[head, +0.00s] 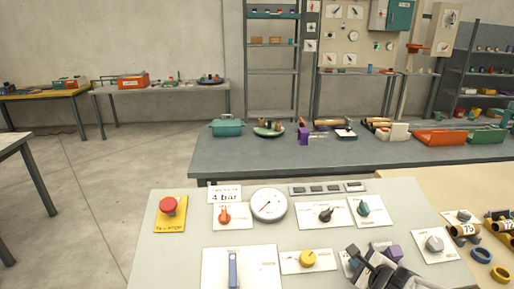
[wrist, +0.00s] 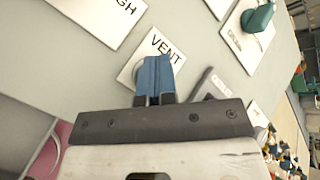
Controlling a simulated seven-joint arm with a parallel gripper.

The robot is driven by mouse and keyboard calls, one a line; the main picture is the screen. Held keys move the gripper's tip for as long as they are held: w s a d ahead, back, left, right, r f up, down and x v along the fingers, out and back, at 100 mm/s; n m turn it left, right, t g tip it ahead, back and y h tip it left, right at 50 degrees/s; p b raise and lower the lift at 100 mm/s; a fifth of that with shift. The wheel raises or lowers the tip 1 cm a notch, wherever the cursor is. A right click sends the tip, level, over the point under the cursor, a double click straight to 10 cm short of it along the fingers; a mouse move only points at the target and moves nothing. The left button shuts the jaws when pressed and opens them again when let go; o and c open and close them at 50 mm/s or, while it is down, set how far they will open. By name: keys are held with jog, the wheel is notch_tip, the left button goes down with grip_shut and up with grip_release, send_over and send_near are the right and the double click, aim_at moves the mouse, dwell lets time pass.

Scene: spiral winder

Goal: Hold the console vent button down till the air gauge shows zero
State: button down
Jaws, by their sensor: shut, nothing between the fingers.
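The vent plate, a white card marked VENT (wrist: 165,47), lies under my gripper in the wrist view. A grey rounded edge, seemingly the vent button (wrist: 134,72), shows just left of my fingers; the rest is hidden behind them. My gripper (wrist: 155,82) is shut and empty, with its blue fingertips over the plate. I cannot tell whether they touch or press the button. In the head view my gripper (head: 353,251) is at the console's front right and hides most of that plate. The round white air gauge (head: 269,204) has a red needle slanting; its numbers are too small to read.
A sign reads 4 bar.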

jog(key=shift+s+r, duration=0.3)
jog(key=shift+r, duration=0.5)
jog(key=shift+s+r, duration=0.25)
jog(key=shift+r, duration=0.55)
jog(key=shift+s+r, duration=0.25)
jog(key=shift+r, duration=0.5)
jog(key=shift+s+r, duration=0.25)
jog(key=shift+r, duration=0.55)
